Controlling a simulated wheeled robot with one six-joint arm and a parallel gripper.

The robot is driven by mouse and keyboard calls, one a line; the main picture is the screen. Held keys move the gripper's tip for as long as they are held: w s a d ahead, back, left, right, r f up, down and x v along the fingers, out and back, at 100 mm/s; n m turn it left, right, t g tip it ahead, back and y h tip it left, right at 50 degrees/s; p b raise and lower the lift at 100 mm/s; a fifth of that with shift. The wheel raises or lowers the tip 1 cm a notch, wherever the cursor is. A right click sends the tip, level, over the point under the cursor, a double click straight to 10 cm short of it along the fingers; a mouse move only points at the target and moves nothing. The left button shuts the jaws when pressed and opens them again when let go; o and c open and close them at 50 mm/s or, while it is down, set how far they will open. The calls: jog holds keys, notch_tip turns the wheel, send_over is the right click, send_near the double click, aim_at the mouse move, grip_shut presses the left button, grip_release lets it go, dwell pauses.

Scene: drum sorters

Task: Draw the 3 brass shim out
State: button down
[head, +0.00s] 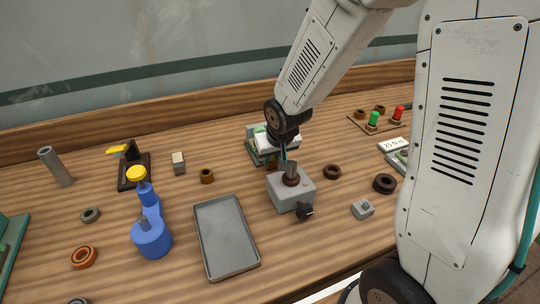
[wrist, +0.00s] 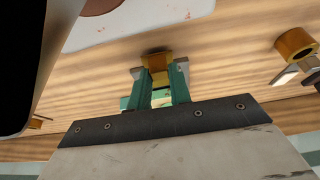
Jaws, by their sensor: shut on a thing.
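My gripper (head: 283,158) is at the middle of the bench, pointing down just behind the grey block (head: 291,192). In the wrist view its green fingers (wrist: 156,82) are shut on a small brass piece (wrist: 156,62), which I take for a brass shim. In the head view a small brown-gold piece (head: 271,165) shows beside the fingertips, partly hidden. I cannot tell whether the held piece touches the bench. The grey block carries a dark brown ring around an upright post, with a black knob on its front. No marking 3 is readable.
A green device with a white top (head: 256,150) stands close behind my gripper. An empty grey tray (head: 226,236) lies in front left. A blue tool with a yellow cap (head: 151,232) stands left of it. A brass bush (head: 207,176) and dark rings (head: 384,183) lie around. Bare wood separates them.

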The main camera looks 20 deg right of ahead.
jog(key=shift+s+d+f, duration=0.2)
jog(key=shift+s, duration=0.05)
jog(key=shift+w+d+r, duration=0.1)
jog(key=shift+d+r, duration=0.15)
jog(key=shift+r, duration=0.7)
jog(key=shift+w+a+r, duration=0.1)
jog(key=shift+a+r, duration=0.05)
jog(key=shift+r, duration=0.55)
jog(key=shift+a+r, duration=0.1)
jog(key=shift+r, duration=2.35)
